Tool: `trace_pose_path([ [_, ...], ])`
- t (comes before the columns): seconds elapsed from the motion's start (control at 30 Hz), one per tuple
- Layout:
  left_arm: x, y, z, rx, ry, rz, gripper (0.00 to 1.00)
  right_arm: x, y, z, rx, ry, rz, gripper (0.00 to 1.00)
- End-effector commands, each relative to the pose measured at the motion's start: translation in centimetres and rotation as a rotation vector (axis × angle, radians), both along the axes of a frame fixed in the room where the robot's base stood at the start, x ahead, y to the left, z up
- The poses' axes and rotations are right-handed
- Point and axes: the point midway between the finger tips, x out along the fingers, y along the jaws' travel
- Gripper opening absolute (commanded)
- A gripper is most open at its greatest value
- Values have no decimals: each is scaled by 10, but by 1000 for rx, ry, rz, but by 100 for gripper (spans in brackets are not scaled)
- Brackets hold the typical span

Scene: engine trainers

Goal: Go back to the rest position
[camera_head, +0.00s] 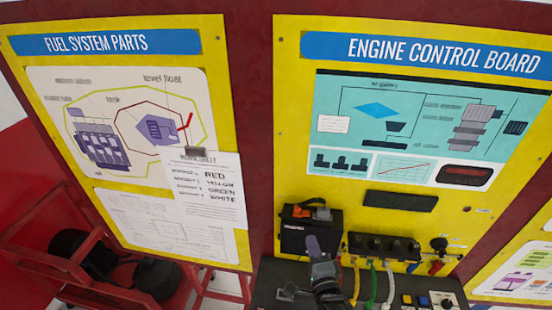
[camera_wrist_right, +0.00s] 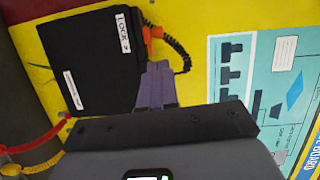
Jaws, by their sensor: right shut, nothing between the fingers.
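My right gripper (camera_head: 313,243) is in front of the lower part of the engine control board (camera_head: 295,130). Its purple fingers are closed together with nothing between them. My left gripper is in neither view.
The black box (camera_head: 296,243) has an orange part (camera_head: 322,214) on top. A dark connector block (camera_head: 384,246) with yellow, green and white cables is close on the right. A panel with buttons (camera_head: 425,299) is below. A red frame (camera_head: 50,262) stands at left.

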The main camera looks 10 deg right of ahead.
Motion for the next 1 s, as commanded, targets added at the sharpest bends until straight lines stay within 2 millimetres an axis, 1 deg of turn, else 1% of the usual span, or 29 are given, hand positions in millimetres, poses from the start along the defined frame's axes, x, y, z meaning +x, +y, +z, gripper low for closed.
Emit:
trace_pose_path([
  [0.07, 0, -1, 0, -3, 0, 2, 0, -6, -1, -11, -5, 20, 1, 0],
  [0.17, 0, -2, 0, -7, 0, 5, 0, -19, -5, -34, -23, 63, 4, 0],
  [0.2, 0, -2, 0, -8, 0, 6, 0, -28, -9, -45, -37, 83, 6, 0],
  [0.27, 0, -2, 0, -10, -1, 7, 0, -46, -15, -57, -63, 106, 12, 0],
  [0.37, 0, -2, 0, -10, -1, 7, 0, -82, -21, -76, -137, 205, 57, 0],
  [0.4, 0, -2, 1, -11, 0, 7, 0, -101, -23, -85, -207, 275, 94, 0],
  [0.47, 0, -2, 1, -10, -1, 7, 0, -125, -22, -96, -326, 379, 161, 0],
  [0.5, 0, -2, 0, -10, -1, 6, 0, -141, -22, -102, -412, 448, 212, 0],
  [0.57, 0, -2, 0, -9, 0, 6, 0, -166, -21, -108, -546, 548, 301, 0],
  [0.6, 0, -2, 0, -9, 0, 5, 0, -183, -20, -111, -642, 611, 369, 0],
  [0.7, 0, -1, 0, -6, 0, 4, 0, -221, -20, -114, -873, 746, 555, 0],
  [0.83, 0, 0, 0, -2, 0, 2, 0, -255, -21, -108, -1122, 852, 790, 0],
  [0.9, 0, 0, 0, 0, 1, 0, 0, -270, -22, -107, -1216, 889, 903, 0],
  [1.0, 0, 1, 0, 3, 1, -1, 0, -286, -24, -112, -1307, 928, 1035, 0],
])
